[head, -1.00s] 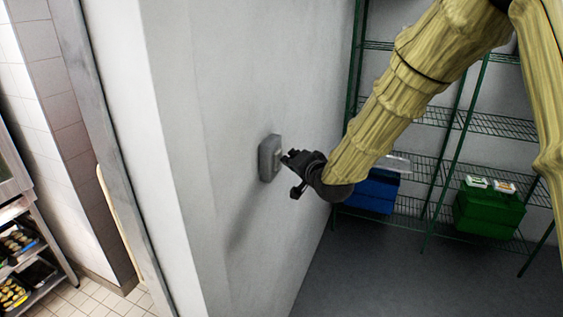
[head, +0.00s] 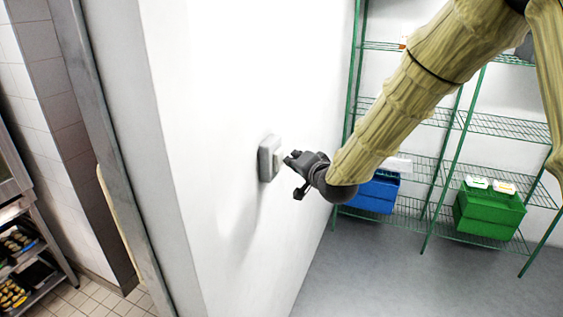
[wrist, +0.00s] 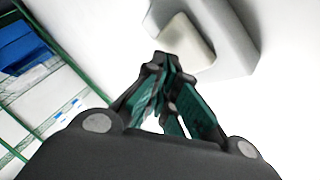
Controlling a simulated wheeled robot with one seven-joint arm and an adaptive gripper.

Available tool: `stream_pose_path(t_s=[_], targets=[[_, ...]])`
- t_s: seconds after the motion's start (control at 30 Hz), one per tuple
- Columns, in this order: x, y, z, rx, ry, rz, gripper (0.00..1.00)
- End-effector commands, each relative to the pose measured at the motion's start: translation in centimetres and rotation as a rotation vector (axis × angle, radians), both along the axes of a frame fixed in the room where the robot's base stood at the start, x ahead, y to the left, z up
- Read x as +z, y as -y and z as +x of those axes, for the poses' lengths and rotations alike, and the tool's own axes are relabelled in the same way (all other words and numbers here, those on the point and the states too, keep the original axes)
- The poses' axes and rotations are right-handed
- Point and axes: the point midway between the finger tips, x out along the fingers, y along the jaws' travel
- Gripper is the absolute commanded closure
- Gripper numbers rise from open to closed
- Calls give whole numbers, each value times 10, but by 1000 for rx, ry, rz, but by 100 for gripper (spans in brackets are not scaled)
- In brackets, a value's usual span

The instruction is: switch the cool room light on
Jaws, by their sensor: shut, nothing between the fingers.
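The light switch (head: 266,158) is a grey box with a pale rocker, fixed to the white wall. In the wrist view its grey housing (wrist: 236,40) and cream rocker (wrist: 186,42) are close ahead of the fingertips. My gripper (head: 290,157) is shut and empty, just to the right of the switch in the head view. In the wrist view my gripper (wrist: 162,62) has its fingertips at the lower edge of the rocker; I cannot tell whether they touch it. The room is brightly lit.
Green wire shelving (head: 480,123) stands along the back, with a blue crate (head: 372,195) and a green crate (head: 488,213) on its lower shelf. A wall edge and metal door frame (head: 110,150) are at left. Grey floor (head: 385,270) is clear.

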Motion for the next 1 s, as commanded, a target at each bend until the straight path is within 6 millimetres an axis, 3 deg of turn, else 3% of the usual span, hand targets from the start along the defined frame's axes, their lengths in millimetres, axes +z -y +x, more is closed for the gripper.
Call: stream_pose_path(t_s=[0.37, 1.0], targets=[[0, 5, -1, -1, 1, 0, 100], [0, 51, -16, -2, -1, 0, 100]])
